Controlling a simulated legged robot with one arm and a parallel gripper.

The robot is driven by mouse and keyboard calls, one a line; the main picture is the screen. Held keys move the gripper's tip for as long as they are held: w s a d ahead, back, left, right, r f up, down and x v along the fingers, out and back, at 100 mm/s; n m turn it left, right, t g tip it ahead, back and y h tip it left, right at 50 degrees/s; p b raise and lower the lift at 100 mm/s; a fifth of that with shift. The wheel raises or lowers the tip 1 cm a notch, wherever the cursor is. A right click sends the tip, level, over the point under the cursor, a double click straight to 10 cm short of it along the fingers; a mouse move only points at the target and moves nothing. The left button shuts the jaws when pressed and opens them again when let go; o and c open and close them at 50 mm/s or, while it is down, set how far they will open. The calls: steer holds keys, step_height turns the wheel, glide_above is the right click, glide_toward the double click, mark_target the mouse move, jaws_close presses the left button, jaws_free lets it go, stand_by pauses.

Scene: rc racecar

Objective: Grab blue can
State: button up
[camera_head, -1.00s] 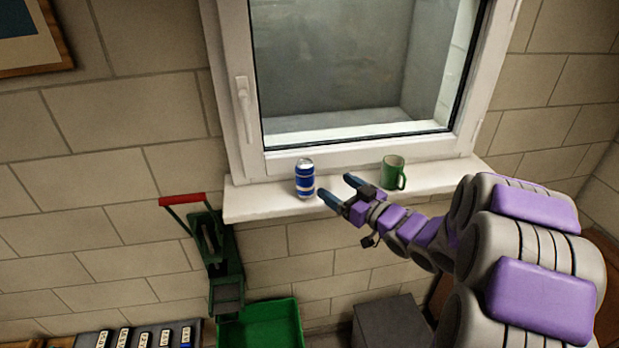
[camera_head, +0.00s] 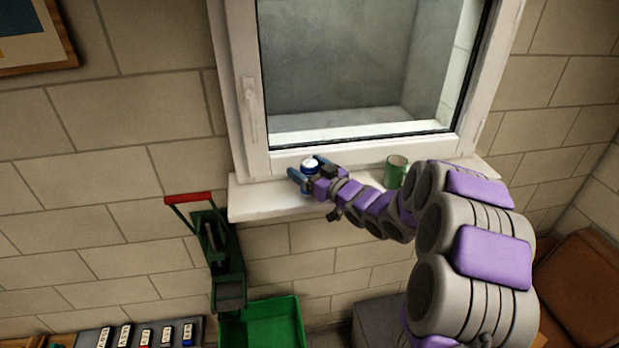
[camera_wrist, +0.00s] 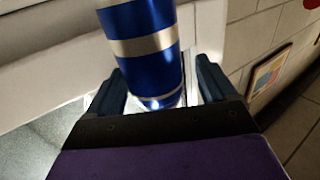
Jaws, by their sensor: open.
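The blue can (camera_head: 310,166) with silver bands stands on the white window sill (camera_head: 262,200), its lower part largely hidden by my gripper in the head view. My gripper (camera_head: 306,169) is open, with one finger on either side of the can. In the wrist view the can (camera_wrist: 143,45) rises between the two fingers of my gripper (camera_wrist: 160,88). A gap shows between the can and the right finger; the left finger is closer to it. I cannot tell whether either finger touches it.
A green mug (camera_head: 396,172) stands on the sill to the right, close behind my arm. The window frame (camera_head: 340,156) rises just behind the can. Below left are a green tool with a red handle (camera_head: 188,197) and a green bin (camera_head: 262,325).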

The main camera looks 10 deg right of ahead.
steer(key=shift+w+a+r, duration=0.1)
steer(key=shift+w+a, duration=0.05)
steer(key=shift+a, duration=0.25)
steer(key=shift+d, duration=0.7)
steer(key=shift+c, duration=0.9)
steer(key=shift+d, duration=0.35)
steer(key=c, duration=0.3)
steer(key=shift+a, duration=0.3)
steer(key=c, duration=0.3)
steer(key=shift+a, duration=0.6)
steer(key=shift+c, duration=1.2)
